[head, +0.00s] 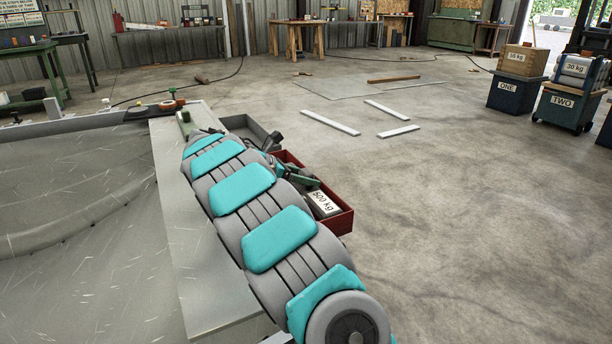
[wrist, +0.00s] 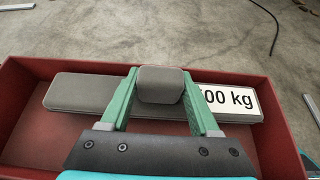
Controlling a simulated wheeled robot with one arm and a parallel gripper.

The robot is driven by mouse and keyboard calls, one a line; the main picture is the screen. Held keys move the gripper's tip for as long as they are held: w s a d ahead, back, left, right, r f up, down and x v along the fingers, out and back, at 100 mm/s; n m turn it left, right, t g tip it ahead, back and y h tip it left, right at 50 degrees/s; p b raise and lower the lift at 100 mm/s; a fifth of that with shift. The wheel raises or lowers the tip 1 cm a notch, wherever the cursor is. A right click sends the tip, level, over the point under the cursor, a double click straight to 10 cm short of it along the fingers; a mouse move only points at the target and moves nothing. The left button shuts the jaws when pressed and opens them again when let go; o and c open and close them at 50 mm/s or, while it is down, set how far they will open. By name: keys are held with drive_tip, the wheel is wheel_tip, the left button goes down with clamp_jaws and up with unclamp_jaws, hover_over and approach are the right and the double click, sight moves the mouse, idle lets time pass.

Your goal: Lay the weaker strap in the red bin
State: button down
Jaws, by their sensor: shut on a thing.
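The red bin (head: 343,222) is beside the pale bench edge in the head view, and its walls (wrist: 22,100) frame the wrist view. A flat grey strap (wrist: 80,90) with a white label (wrist: 237,99) lies lengthwise within the bin's outline. The label reads 500 kg in the head view (head: 322,204); a finger partly covers it in the wrist view. My gripper (wrist: 160,86) is shut on the strap's raised grey block, one green finger on each side. I cannot tell whether the strap touches the bin floor. No second strap is clearly visible.
A grey tray (head: 244,127) stands just behind the red bin. Two dark bins marked ONE (head: 507,93) and TWO (head: 563,110) stand at the right with weights on top. Pale strips (head: 330,123) lie on the floor. The floor right of the red bin is clear.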

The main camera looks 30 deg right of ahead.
drive_tip(key=shift+s+f, duration=0.1)
drive_tip(key=shift+f, duration=0.25)
drive_tip(key=c, duration=0.5)
unclamp_jaws()
drive_tip(key=shift+c, duration=0.2)
drive_tip(key=o, duration=0.4)
drive_tip(key=shift+f, duration=0.3)
drive_tip(key=shift+r+b, duration=0.45)
drive_tip(key=shift+b, duration=0.15)
drive_tip(key=v, duration=0.6)
drive_tip(key=p+v, duration=0.1)
drive_tip(key=v, duration=0.5)
drive_tip(key=shift+r, duration=0.55)
